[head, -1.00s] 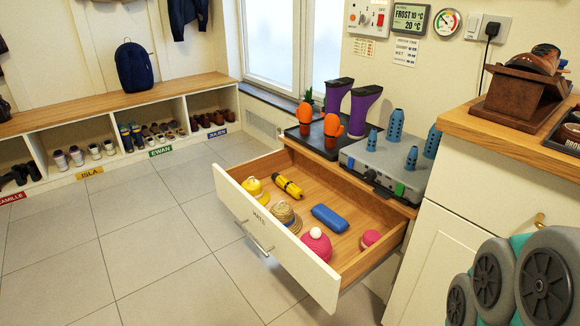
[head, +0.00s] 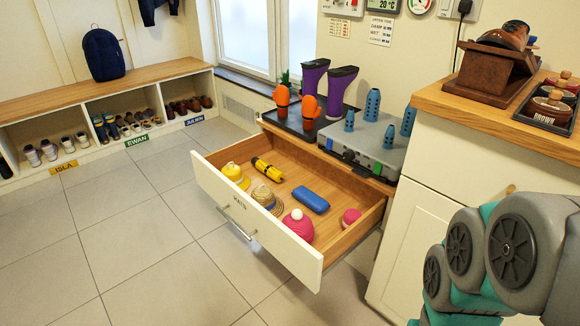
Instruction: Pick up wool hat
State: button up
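An open drawer (head: 277,225) with a "HATS" label holds several items. A pink knitted hat with a pale pompom (head: 299,226), which looks like the wool hat, sits at the drawer's front right. A yellow hat (head: 235,174) lies at the left, and a tan straw-like hat (head: 266,197) lies between them. A smaller pink item (head: 350,218) rests near the right side wall; I cannot tell what it is. My gripper is not in view; only my arm links show at the lower right.
A yellow-black torch (head: 267,169) and a blue case (head: 311,199) also lie in the drawer. A grey boot-dryer unit (head: 365,148) stands above it. A cabinet (head: 425,235) stands to the right. Floor tiles (head: 130,240) left of the drawer are clear.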

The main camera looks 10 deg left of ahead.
aim_at(298, 222)
jog(key=z, duration=0.45)
jog(key=j+z, duration=0.4)
jog(key=k+j+z, duration=0.1)
jog(key=j+z, duration=0.25)
jog(key=j, duration=0.25)
jog(key=k+j+z, duration=0.15)
jog(key=j+z, duration=0.25)
jog(key=k+j, duration=0.15)
jog(key=j, duration=0.2)
jog(key=k+j+z, duration=0.1)
jog(key=j, duration=0.25)
jog(key=k+j, duration=0.4)
jog(key=j, duration=0.3)
jog(key=k+j+z, duration=0.1)
jog(key=j, duration=0.25)
jog(key=l, duration=0.25)
